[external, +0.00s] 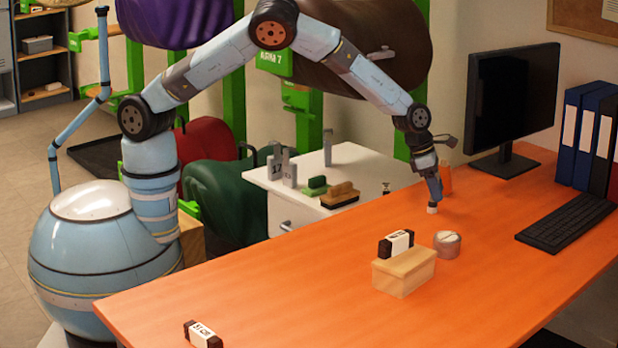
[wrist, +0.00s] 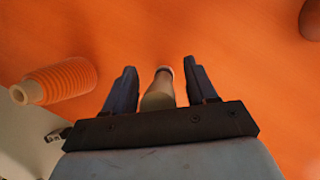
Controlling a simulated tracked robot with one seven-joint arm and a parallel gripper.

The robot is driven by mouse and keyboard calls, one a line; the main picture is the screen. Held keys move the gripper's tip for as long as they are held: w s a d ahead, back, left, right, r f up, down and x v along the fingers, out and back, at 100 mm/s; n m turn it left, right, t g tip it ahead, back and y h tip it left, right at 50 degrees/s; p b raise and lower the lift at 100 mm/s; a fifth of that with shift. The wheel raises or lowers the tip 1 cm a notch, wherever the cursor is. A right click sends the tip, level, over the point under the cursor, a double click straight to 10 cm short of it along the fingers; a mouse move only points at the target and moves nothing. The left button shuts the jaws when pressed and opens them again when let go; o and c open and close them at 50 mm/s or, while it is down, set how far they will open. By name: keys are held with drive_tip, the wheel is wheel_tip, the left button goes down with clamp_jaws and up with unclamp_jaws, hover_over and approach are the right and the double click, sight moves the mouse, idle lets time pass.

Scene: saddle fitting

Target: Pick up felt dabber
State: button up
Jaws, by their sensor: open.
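A small whitish end (external: 432,208) shows under the fingers; the rest of the dabber is hidden there.
An orange ribbed piece with a cream neck (wrist: 60,82) lies left of the fingers. The monitor (external: 512,105) and keyboard (external: 566,222) are right.

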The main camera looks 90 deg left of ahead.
drive_tip(key=shift+w+f, duration=0.1)
drive_tip(key=shift+f, duration=0.1)
clamp_jaws()
idle(0.4)
